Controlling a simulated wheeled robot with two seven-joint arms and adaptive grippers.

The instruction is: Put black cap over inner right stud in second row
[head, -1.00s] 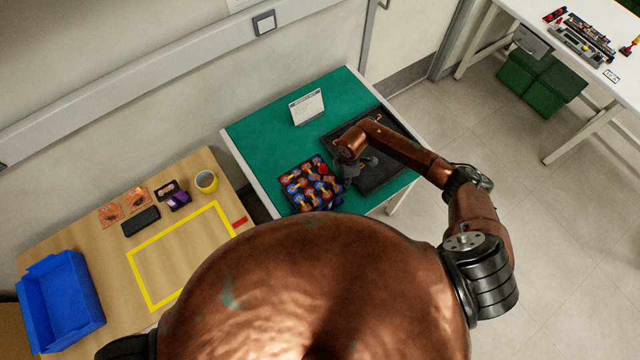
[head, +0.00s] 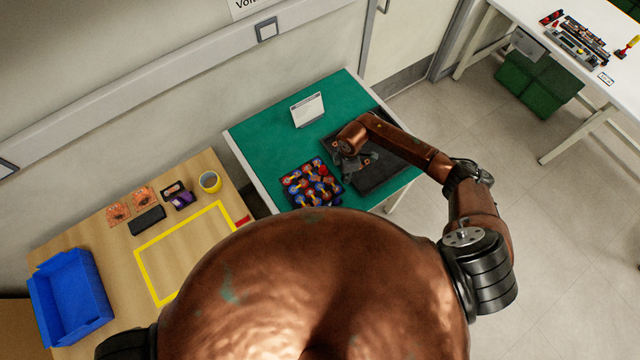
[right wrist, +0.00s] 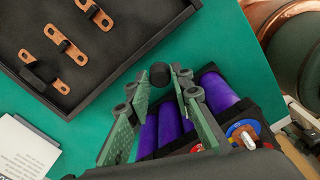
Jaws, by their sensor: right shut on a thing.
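My right gripper (head: 354,163) is over the green table, beside the battery module (head: 314,184), at the near edge of the dark tray. In the right wrist view its fingertips (right wrist: 160,76) are shut on a small round black cap (right wrist: 160,74). The module (right wrist: 220,93) shows purple cells below and right of the fingers, with a metal stud (right wrist: 248,141) amid blue and red rings at lower right. The cap is apart from that stud. The second row's inner right stud cannot be singled out; fingers hide part of the module. My left gripper is not in view.
The dark tray (right wrist: 128,62) holds copper busbars (right wrist: 72,48) and black pieces. A white card (head: 307,109) stands at the back of the green table (head: 262,135). A wooden table with a blue bin (head: 70,300) is at left.

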